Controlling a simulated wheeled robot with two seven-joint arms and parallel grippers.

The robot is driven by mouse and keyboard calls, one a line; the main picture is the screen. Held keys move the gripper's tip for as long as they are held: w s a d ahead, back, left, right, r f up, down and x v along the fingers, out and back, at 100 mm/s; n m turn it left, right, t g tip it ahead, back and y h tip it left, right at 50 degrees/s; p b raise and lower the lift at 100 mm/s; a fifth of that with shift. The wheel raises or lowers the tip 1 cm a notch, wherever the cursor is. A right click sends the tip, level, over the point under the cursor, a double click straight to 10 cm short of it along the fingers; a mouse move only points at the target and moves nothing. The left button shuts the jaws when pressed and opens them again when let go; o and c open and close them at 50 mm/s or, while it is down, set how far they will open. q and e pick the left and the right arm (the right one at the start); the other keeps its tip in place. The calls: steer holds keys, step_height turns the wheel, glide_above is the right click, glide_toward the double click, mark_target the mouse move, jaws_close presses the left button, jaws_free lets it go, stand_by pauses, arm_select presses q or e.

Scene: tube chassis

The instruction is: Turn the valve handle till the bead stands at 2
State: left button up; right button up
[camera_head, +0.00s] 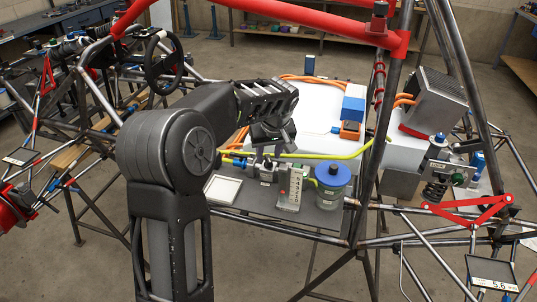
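A small upright gauge block (294,187) with a light scale face stands on a grey shelf of the tube chassis. Its bead and numbers are too small to read. A small valve-like fitting (267,172) with a dark top stands just left of the gauge; whether it carries the valve handle I cannot tell. My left gripper (272,148) hangs pointing down just above this fitting. Its fingers are dark and overlap the fitting in the picture, so contact and opening cannot be told. My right gripper is not in view.
A blue-lidded jar (332,186) stands right of the gauge. A yellow-green hose (340,155) runs behind it. A white tray (223,188) lies to the left. A blue and white box (353,103) and orange cables stand behind. Red and grey chassis tubes (392,120) rise at right.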

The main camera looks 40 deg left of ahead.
arm_select(q)
steer(key=v, duration=0.7)
steer(key=shift+b, duration=0.45)
